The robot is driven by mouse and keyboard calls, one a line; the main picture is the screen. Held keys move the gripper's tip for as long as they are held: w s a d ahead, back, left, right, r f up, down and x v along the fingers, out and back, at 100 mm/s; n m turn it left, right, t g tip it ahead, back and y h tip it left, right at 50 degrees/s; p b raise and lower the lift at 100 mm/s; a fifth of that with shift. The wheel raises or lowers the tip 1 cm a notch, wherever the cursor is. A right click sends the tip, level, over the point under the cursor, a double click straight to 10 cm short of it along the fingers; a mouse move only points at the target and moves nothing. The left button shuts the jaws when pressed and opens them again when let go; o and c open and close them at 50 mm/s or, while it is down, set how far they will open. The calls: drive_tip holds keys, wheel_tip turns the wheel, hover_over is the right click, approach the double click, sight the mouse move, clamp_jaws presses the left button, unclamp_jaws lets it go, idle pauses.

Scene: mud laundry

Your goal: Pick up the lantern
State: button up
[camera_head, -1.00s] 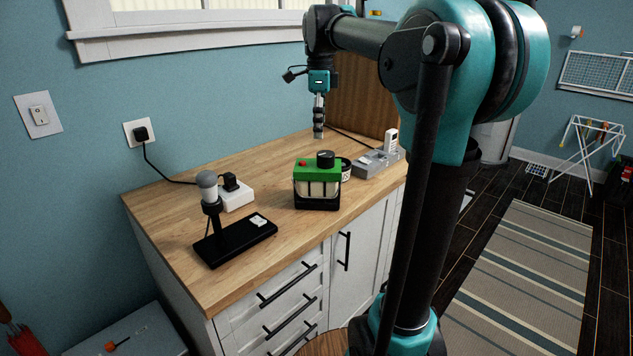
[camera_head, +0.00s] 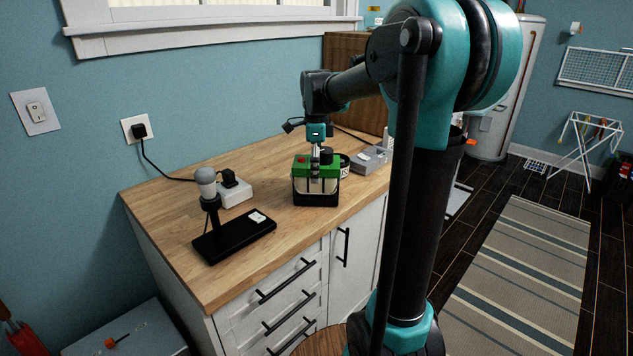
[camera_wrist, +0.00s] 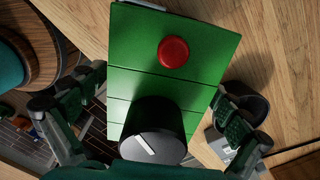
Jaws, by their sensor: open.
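The lantern (camera_head: 301,184) looks like a boxy unit with a green top, pale barred sides and a black base, upright on the wooden counter. In the wrist view, its green top (camera_wrist: 205,60) carries a red button (camera_wrist: 173,51) and a black knob (camera_wrist: 152,135) with a white mark. My gripper (camera_head: 316,181) points down at the lantern from above and overlaps it in the head view. In the wrist view, the open fingers of my gripper (camera_wrist: 160,98) stand on either side of the green top. Contact cannot be told.
A black stand with a grey-headed device (camera_head: 234,238) is at the left on the counter (camera_head: 165,210). A white power block (camera_head: 236,195) sits behind it. A dark round container (camera_head: 344,162) and a grey tray (camera_head: 369,159) are close to the lantern's right.

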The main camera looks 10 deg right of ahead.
drive_tip(key=shift+f, duration=0.9)
drive_tip(key=c, duration=1.8)
drive_tip(key=shift+r, duration=0.1)
